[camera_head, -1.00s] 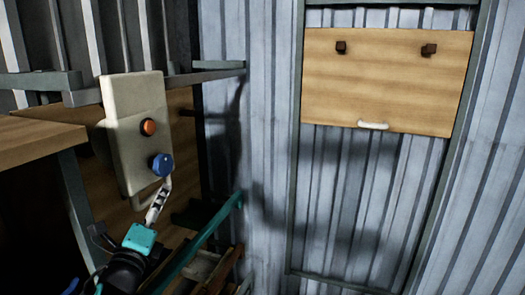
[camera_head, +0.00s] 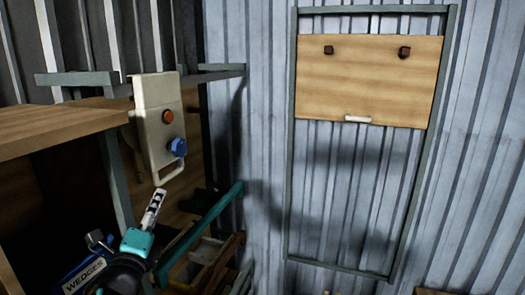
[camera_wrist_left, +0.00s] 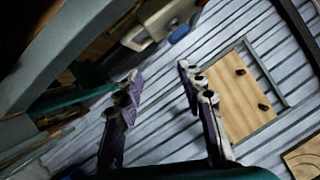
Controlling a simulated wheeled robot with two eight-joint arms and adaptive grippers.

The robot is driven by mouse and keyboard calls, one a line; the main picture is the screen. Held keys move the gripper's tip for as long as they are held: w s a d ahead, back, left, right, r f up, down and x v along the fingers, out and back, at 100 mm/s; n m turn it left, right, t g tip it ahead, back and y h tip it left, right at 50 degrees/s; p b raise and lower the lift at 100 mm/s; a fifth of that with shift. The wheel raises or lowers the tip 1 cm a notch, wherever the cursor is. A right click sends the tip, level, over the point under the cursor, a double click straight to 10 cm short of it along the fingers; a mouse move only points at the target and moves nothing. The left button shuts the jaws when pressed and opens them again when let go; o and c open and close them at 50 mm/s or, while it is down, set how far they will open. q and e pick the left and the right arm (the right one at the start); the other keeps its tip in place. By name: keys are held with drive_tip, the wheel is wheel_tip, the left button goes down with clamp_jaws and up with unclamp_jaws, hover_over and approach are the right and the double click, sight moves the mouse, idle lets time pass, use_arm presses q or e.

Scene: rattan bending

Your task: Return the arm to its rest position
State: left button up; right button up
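My left gripper (camera_head: 155,207) shows edge-on in the head view, at the lower left, with its teal wrist below it. Its tips are just below a cream control box (camera_head: 154,100) and its pale curved handle. In the left wrist view its two purple-and-white fingers (camera_wrist_left: 158,84) stand well apart with nothing between them. The gripper is apart from the knob. My right gripper is in no view.
A wooden bench top (camera_head: 50,127) is at the left, beside the box. A teal rail (camera_head: 205,220) runs close to the gripper's right. A blue bin marked WEDGES (camera_head: 85,277) is at lower left. A wooden panel (camera_head: 368,85) hangs on the corrugated wall. Space before the wall looks clear.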

use_arm(q)
drive_tip(key=s+a+f+n+g+y, duration=0.1)
drive_tip(key=s+f+n+g+y, duration=0.35)
drive_tip(key=f+n, duration=1)
drive_tip(key=s+d+f+n+g+h, duration=0.2)
drive_tip(key=s+d+f+n+g, duration=0.2)
drive_tip(key=s+f, duration=0.35)
drive_tip(key=s+d+f+n+g+h, duration=0.35)
drive_tip(key=s+f, duration=0.25)
drive_tip(key=f, duration=0.2)
wheel_tip(320, 180, down, 34)
drive_tip(key=b, duration=3.3)
drive_tip(key=shift+s+d+f+g+b, duration=0.15)
drive_tip(key=shift+d+g+b, duration=0.15)
drive_tip(key=shift+b, duration=0.1)
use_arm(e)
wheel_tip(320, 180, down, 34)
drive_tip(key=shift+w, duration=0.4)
